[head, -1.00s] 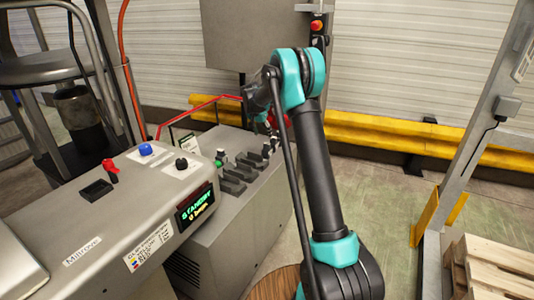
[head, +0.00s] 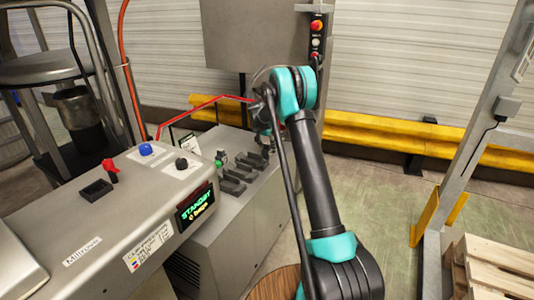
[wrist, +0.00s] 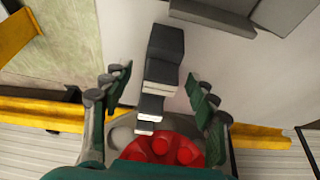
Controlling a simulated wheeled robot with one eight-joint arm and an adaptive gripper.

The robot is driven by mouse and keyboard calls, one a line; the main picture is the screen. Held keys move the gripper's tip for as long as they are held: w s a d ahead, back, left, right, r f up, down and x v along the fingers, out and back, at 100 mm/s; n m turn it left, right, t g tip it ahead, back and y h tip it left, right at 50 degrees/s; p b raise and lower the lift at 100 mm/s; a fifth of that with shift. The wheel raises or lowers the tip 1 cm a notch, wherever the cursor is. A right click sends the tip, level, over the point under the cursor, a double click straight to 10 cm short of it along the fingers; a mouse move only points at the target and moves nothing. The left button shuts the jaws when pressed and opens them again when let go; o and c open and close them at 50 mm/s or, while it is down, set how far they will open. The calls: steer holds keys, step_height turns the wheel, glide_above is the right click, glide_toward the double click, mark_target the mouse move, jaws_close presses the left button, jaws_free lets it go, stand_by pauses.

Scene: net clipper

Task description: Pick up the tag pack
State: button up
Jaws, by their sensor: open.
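My gripper (wrist: 158,90) is open in the wrist view, with its green-padded fingers on either side of a dark grey stepped block (wrist: 165,60). The block stands out over a pale surface and has small white pieces near its lower end. I cannot tell for sure whether it is the tag pack, and contact with the fingers is not visible. In the head view my gripper is mostly hidden behind my arm, above the machine's rear ledge. Several dark grey blocks (head: 232,185) sit there in a row.
The grey machine (head: 120,225) has knobs and a lit display (head: 195,205). A red bar (head: 205,106) rises behind the ledge near my arm. A grey panel (head: 260,35) stands at the back. A wooden pallet (head: 492,268) lies at the right. Open floor (head: 385,205) lies between.

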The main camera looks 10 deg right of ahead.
steer(key=c, duration=1.3)
steer(key=shift+o, duration=0.2)
steer(key=shift+r, duration=0.15)
step_height(320, 180, up, 20)
